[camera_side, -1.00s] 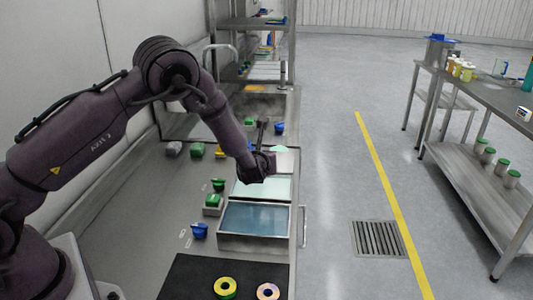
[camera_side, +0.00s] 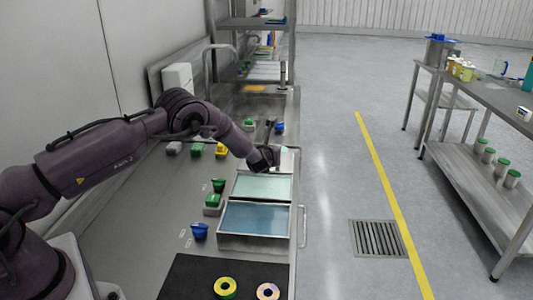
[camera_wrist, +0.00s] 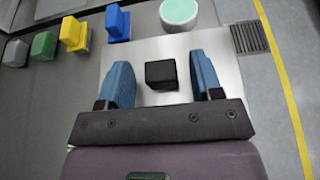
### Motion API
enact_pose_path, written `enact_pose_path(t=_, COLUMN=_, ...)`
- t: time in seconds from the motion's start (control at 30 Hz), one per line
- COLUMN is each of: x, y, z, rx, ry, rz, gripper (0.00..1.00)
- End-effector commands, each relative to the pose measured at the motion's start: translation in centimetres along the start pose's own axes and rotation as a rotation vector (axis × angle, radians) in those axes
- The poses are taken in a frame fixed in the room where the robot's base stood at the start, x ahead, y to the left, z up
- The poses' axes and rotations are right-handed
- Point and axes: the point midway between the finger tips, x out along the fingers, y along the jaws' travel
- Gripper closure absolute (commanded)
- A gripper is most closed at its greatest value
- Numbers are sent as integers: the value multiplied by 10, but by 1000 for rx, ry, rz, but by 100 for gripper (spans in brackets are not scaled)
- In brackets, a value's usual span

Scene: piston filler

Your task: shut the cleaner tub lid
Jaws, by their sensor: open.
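The cleaner tub (camera_side: 222,240) stands on the steel counter in the side view, with blue liquid visible inside. Its pale green lid (camera_side: 263,187) is open, standing at the tub's far edge. My gripper (camera_side: 268,163) is just beyond the lid's far edge in the side view, and contact cannot be told. In the wrist view my gripper (camera_wrist: 163,82) has its two blue fingers wide apart with nothing held. A small black block (camera_wrist: 161,75) on a pale metal plate shows between them. I cannot make out the tub or lid in the wrist view.
Grey, green, yellow (camera_side: 221,150) and blue (camera_side: 280,128) controls stand on the counter near the arm. A teal round piece (camera_wrist: 178,14) is ahead in the wrist view. A black mat (camera_side: 195,278) with two rings is at the front. Open floor is at right.

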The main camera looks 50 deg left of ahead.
Motion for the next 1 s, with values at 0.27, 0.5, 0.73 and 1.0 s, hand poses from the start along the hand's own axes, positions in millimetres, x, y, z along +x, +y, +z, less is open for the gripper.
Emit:
enact_pose_path(t=0.27, x=4, y=0, z=0, rx=0, ry=0, rz=-1, gripper=40)
enact_pose_path(t=0.5, x=4, y=0, z=0, rx=0, ry=0, rz=0, gripper=70)
enact_pose_path(t=0.73, x=4, y=0, z=0, rx=0, ry=-1, rz=0, gripper=100)
enact_pose_path(t=1.0, x=-28, y=-3, z=-13, rx=4, ry=2, rz=-2, gripper=100)
